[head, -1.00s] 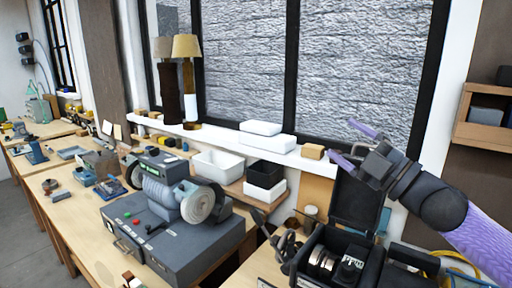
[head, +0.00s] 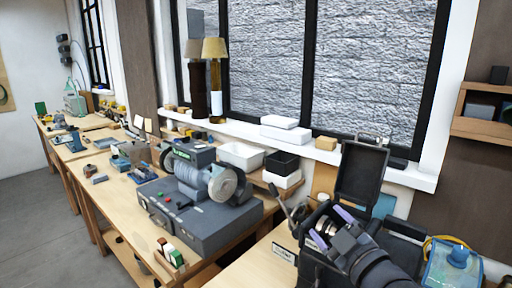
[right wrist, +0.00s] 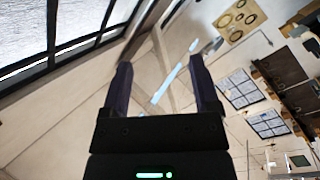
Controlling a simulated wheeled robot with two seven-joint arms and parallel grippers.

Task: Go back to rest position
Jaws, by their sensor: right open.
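My right gripper (head: 331,227) is at the lower right of the head view, in front of the open black case (head: 362,172). Its two purple-grey fingers are apart. In the right wrist view the fingers of my right gripper (right wrist: 160,78) stand wide apart with nothing between them. That view looks toward the ceiling and a window. I cannot tell whether the gripper touches the case, as it covers part of the case's inside. My left gripper is in no view.
A grey machine (head: 197,212) with a large spool stands on the workbench. White boxes (head: 285,130) and lamps (head: 215,80) stand on the sill. Open floor (head: 60,235) lies at the left.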

